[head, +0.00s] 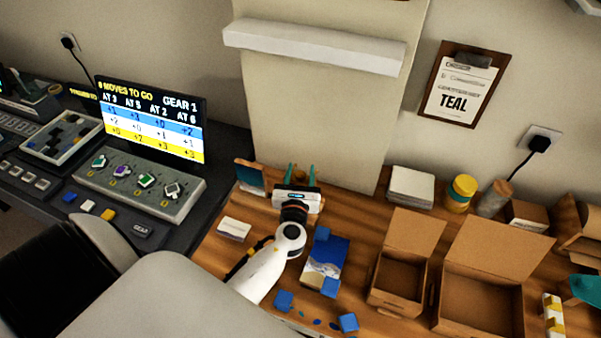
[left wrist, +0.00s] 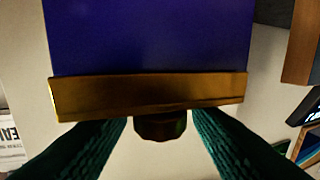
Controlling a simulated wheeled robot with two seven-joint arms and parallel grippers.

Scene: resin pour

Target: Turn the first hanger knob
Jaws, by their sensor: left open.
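In the left wrist view a dark round knob (left wrist: 160,126) sits below the middle of a brown-gold bar (left wrist: 150,97). A deep blue-purple panel (left wrist: 150,38) lies above the bar. My left gripper (head: 301,173) is open, with its two teal fingers apart; in the wrist view one finger stands on each side of the knob. A narrow gap shows beside the knob, and I cannot tell whether the fingertips touch the bar. In the head view my left gripper appears in front of the pale wall panel (head: 320,115), and I cannot make out the knob there. My right gripper is not in view.
A white ledge (head: 315,46) juts out above the pale panel. A clipboard (head: 461,90) reading TEAL hangs to its right. Open cardboard boxes (head: 400,275) and blue blocks (head: 284,300) are on the wooden table. A knob console (head: 142,187) and screen (head: 150,120) stand at left.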

